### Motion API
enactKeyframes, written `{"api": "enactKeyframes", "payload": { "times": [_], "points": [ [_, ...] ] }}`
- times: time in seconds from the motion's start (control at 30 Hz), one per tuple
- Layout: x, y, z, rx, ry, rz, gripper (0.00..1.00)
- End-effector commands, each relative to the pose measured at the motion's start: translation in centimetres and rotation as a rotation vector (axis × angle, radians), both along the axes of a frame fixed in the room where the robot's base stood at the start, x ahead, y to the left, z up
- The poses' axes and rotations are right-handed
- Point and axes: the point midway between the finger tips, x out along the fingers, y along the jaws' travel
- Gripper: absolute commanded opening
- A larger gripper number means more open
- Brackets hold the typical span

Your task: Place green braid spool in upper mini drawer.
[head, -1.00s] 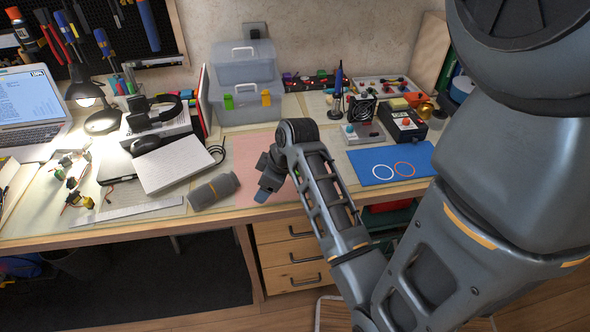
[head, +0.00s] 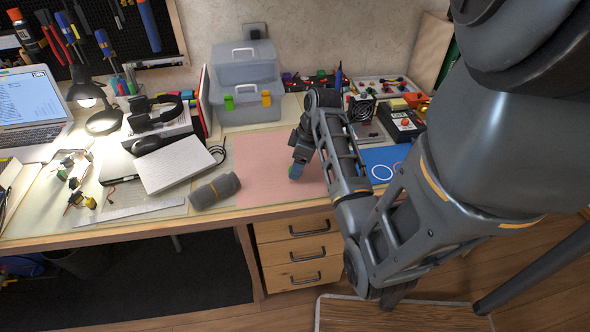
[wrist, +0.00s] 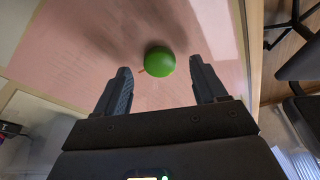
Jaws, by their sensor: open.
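The green braid spool (wrist: 160,62) shows in the wrist view as a round green thing with a small brownish end at its left. It sits on the pink mat (wrist: 100,40), between and a little beyond my two fingertips, touching neither. My gripper (wrist: 160,78) is open and empty. In the head view my gripper (head: 296,172) points down over the pink mat (head: 255,165), and only a trace of green shows by it. No small drawer unit is clearly in view; I cannot tell which is the upper mini drawer.
Wooden drawers (head: 296,250) under the desk are shut. A storage box (head: 245,100) stands behind. A blue mat (head: 378,160) and small devices (head: 402,122) are to the right. The mat around the spool is clear.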

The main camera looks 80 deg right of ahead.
Motion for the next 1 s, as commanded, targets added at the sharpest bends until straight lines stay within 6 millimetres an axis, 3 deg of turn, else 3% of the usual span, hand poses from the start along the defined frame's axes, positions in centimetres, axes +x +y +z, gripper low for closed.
{"api": "enactKeyframes", "payload": {
  "times": [0.13,0.37,1.0],
  "points": [
    [0.3,-0.03,-1.18,0.0,0.0,0.0,0.71],
    [0.36,-0.02,-1.34,-0.001,0.0,0.0,0.71],
    [0.35,-0.03,-1.31,-0.001,0.0,0.0,0.12]
  ]
}}
